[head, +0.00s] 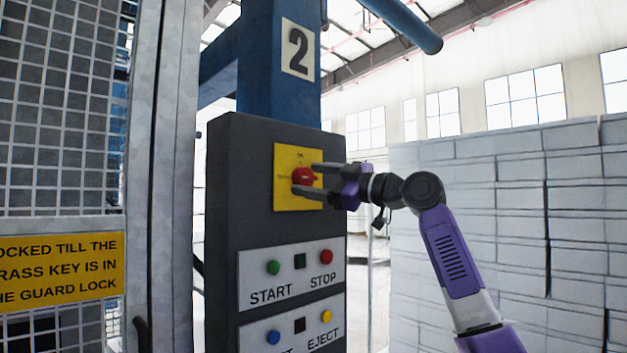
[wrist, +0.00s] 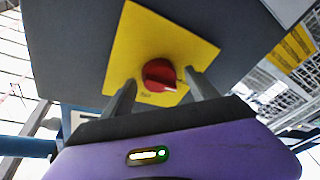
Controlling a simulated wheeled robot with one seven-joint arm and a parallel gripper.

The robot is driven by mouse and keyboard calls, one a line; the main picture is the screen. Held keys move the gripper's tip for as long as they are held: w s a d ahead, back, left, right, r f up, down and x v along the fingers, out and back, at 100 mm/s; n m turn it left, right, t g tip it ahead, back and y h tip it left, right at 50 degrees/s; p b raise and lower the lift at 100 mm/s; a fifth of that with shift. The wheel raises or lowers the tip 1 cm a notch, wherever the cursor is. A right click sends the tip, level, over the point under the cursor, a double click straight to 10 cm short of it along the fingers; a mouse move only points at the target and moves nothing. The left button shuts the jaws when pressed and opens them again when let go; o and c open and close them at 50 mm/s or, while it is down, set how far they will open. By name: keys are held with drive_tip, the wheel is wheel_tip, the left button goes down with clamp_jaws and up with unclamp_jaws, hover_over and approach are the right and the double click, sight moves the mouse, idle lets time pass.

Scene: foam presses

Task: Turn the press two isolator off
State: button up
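The isolator is a red rotary knob (head: 303,176) on a yellow plate (head: 284,199), on the dark grey control box under the number 2 sign (head: 297,48). The knob's grip seems to point right in the head view; the plate's small lettering is too small to read. My gripper (head: 304,178) is at the plate, one finger above the knob and one below. In the wrist view the red knob (wrist: 160,73) shows between the tips of my open gripper (wrist: 160,78), with gaps beside it. I cannot tell whether either finger touches it.
Below on the box (head: 225,210) are a START/STOP panel (head: 292,280) with green and red buttons and another panel with an EJECT label (head: 323,340). A mesh guard with a yellow sign (head: 62,268) stands left. Stacked pale blocks (head: 500,200) stand behind my arm at right.

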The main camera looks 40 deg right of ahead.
drive_tip(key=b+v, duration=0.2)
drive_tip(key=v, duration=0.5)
drive_tip(key=shift+s, duration=0.35)
drive_tip(key=shift+d, duration=0.1)
idle(0.4)
